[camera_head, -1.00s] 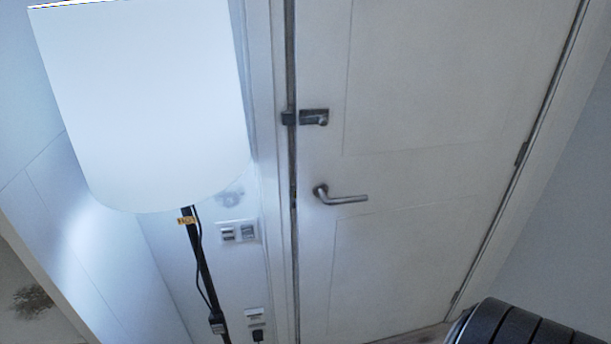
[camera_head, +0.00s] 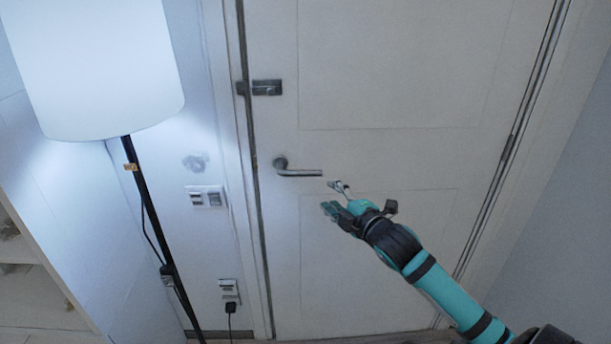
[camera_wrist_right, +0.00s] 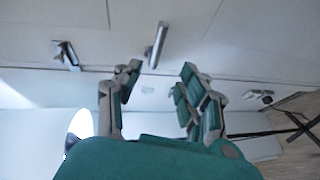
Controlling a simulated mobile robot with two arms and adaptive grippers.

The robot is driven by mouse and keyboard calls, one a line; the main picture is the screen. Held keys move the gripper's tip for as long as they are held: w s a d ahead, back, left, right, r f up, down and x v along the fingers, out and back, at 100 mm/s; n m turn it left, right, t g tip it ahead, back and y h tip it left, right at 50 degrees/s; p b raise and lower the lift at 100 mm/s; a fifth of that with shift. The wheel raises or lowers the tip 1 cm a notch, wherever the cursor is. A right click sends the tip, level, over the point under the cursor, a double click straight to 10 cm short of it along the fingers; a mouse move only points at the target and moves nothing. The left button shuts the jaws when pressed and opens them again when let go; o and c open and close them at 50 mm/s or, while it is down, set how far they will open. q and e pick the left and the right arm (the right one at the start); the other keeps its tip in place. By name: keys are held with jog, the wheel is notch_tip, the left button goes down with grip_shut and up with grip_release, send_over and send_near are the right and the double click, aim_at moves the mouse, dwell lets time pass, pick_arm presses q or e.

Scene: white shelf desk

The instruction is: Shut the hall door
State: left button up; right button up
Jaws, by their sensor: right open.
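The white hall door (camera_head: 400,160) fills the middle of the head view. A dark line runs down its left edge along the frame; I cannot tell whether it is latched. Its metal lever handle (camera_head: 300,172) points right, with a dark lock (camera_head: 262,87) above. My right gripper (camera_head: 333,197) is open and empty, just below and right of the handle's free end. In the right wrist view, the open fingers (camera_wrist_right: 158,82) point toward the handle (camera_wrist_right: 156,45), which lies beyond the gap between them; contact does not show. The lock (camera_wrist_right: 66,55) is at the left there. My left gripper is not in view.
A floor lamp with a white shade (camera_head: 95,65) and black pole (camera_head: 150,215) stands left of the door. Wall switches (camera_head: 206,196) and a plugged socket (camera_head: 229,290) are between them. Bare grey wall (camera_head: 560,210) is at the right.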

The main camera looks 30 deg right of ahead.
aim_at(306, 175)
jog(key=w, duration=0.5)
jog(key=w+d+f+p, duration=0.1)
jog(key=w, duration=0.3)
jog(key=w+f, duration=0.1)
jog(key=w, duration=0.4)
jog(key=shift+w+d+f+p, duration=0.15)
jog(key=shift+w+d+p, duration=0.15)
jog(key=shift+d, duration=0.1)
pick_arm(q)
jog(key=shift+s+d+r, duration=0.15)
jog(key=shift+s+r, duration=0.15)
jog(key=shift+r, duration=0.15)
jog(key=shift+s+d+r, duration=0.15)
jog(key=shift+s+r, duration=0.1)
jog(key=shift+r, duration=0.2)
pick_arm(e)
jog(key=shift+c, duration=0.3)
